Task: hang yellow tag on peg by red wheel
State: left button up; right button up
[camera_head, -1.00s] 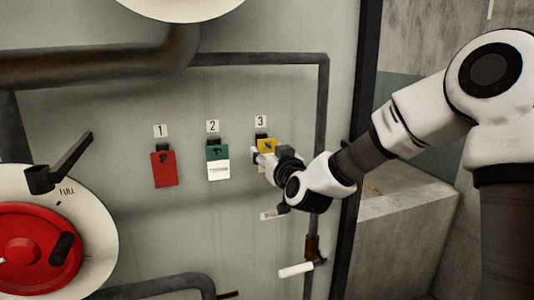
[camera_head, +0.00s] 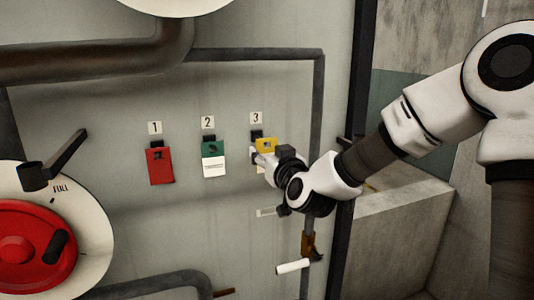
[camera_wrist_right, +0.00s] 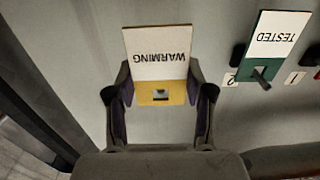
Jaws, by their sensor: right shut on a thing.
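The yellow tag (camera_head: 265,145) is at the dark peg (camera_head: 256,134) under label 3 on the grey panel. My right gripper (camera_head: 259,158) is shut on it, fingers at both sides. In the right wrist view the yellow tag (camera_wrist_right: 177,97) sits between the fingers of my right gripper (camera_wrist_right: 160,105), its white part reading WARMING upside down. Its slot shows; I cannot tell whether the peg is still through it. The red wheel (camera_head: 18,228) is at the lower left on a cream disc marked FULL. My left gripper is not in view.
A red tag (camera_head: 160,166) hangs under label 1 and a green-and-white tag (camera_head: 213,162) under label 2. A dark lever (camera_head: 62,157) sticks out above the wheel. Pipes (camera_head: 80,65) run along the top and right.

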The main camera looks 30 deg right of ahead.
aim_at(267, 151)
jog(key=shift+s+a, duration=0.15)
jog(key=shift+s, duration=0.35)
jog(key=v, duration=0.3)
jog(key=shift+s+r+p, duration=0.25)
jog(key=shift+p, duration=0.15)
jog(key=shift+s+a+f+p, duration=0.1)
jog(key=shift+s+a+p, duration=0.1)
jog(key=shift+s+p, duration=0.35)
jog(key=shift+s+f, duration=0.1)
jog(key=shift+s, duration=0.1)
jog(key=shift+f, duration=0.1)
